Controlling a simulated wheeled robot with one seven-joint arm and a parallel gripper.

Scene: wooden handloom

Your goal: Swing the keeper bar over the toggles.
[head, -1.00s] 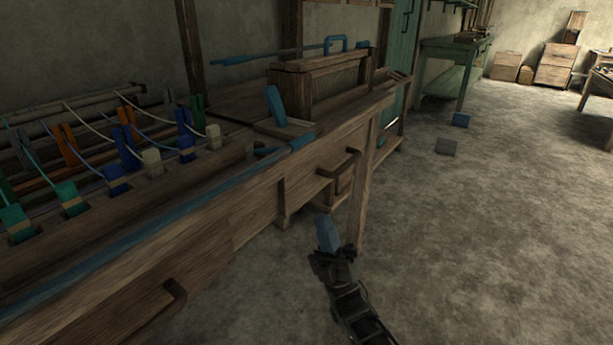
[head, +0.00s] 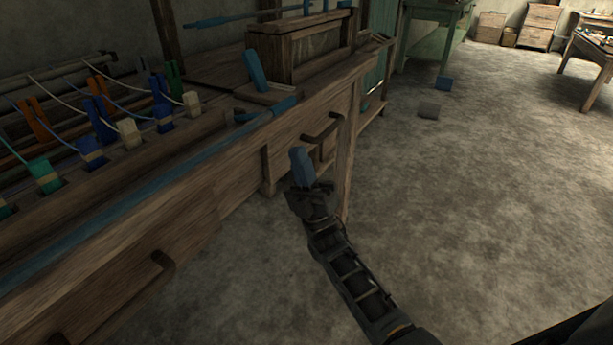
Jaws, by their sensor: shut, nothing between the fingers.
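The keeper bar looks to be the long blue bar (head: 281,107) lying along the loom's front rail, with its thicker end at the right. The toggles, coloured blocks with cords, stand in a row of slots behind it. They include a green toggle (head: 42,175), a blue toggle (head: 92,152) and a white toggle (head: 130,133). The bar lies in front of the toggles, not over them. My gripper (head: 301,160) is shut and empty, its blue fingers pointing up. In the picture it is below and slightly right of the bar's thick end, apart from it.
A blue upright lever (head: 255,70) stands behind the bar's right end, beside a wooden box frame (head: 300,50). Dark handles (head: 152,285) stick out from the loom's front. A loom leg (head: 347,150) is close to my gripper.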

